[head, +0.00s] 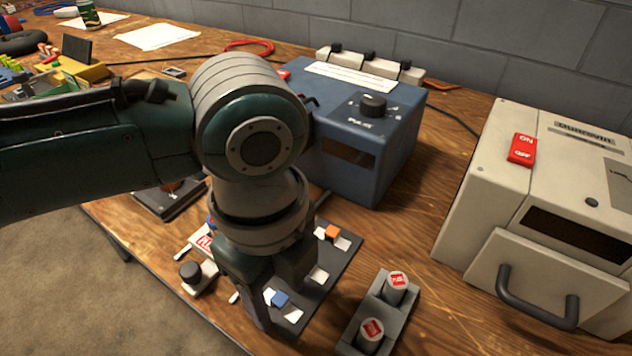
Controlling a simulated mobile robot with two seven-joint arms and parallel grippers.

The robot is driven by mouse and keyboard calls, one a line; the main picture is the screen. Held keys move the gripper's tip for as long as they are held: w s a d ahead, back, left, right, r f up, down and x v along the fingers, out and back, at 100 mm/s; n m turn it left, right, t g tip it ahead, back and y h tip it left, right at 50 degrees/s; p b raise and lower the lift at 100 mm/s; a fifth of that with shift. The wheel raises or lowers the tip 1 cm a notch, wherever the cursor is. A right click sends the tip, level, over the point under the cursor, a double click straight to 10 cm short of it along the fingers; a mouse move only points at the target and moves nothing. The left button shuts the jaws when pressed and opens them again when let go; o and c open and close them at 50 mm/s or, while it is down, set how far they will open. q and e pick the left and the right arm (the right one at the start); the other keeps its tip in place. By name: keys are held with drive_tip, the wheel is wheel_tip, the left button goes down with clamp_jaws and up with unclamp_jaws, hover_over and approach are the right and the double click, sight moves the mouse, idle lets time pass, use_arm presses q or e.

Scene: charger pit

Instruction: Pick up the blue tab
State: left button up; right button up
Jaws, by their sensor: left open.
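The blue tab (279,298) is a small blue block on a white label at the near end of a dark board (330,268) on the wooden bench. An orange tab (332,232) is at the far end of the same board. My left gripper (277,300) points down over the near part of the board, open, with one finger to the left of the blue tab and the other behind it. The tab shows between the fingers. Whether the fingers touch it, I cannot tell. The arm hides part of the board. My right gripper is not in view.
A grey holder (362,336) with two red-labelled cylinders stands right of the board. A blue box with a dial (360,135) is behind. A cream machine (565,200) with a handle fills the right. A black knob (190,270) is at left. Bare wood lies between holder and machine.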

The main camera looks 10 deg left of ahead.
use_arm(q)
drive_tip(key=shift+c, duration=0.2)
clamp_jaws()
idle(0.4)
